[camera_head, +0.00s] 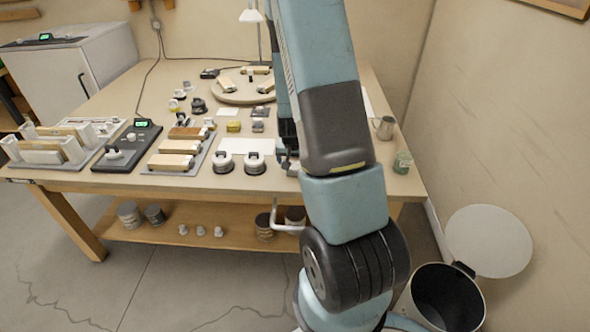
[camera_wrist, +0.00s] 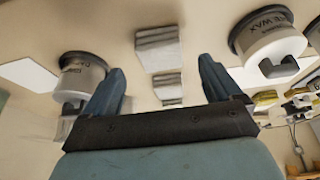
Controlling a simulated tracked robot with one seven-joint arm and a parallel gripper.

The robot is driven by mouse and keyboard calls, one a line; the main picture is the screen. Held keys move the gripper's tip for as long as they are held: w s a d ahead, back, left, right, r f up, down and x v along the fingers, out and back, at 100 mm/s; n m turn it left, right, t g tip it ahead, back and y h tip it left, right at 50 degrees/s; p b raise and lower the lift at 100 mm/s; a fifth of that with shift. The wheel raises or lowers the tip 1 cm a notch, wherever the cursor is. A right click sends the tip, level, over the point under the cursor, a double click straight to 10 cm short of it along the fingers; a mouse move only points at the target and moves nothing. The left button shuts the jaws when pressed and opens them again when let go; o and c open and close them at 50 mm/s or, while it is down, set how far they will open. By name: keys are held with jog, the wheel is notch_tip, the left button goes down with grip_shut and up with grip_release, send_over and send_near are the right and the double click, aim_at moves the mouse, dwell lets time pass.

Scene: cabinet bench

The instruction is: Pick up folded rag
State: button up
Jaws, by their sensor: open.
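A folded rag, grey-white and layered (camera_wrist: 158,48), lies on the bench top in the wrist view, just beyond my fingertips and roughly in line with the gap between them. A second, smaller grey-white folded piece (camera_wrist: 168,88) shows between the fingers. My gripper (camera_wrist: 162,72) is open, with its two blue-grey fingers well apart and nothing seen held. I cannot tell its height above the bench. In the head view my arm hides most of the gripper and the bench around it, and I cannot pick out the rag there with certainty.
Labelled jars stand on both sides of my fingers, one left (camera_wrist: 80,75) and one right (camera_wrist: 268,42).

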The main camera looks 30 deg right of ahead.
aim_at(294, 166)
jog(key=x, duration=0.3)
jog(key=shift+s+a+f, duration=0.1)
jog(key=shift+s+f, duration=0.05)
jog(key=shift+f, duration=0.05)
jog(key=shift+x, duration=0.95)
jog(key=shift+c, duration=0.4)
jog(key=c, duration=1)
jog(key=shift+o, duration=0.2)
jog(key=shift+r, duration=0.15)
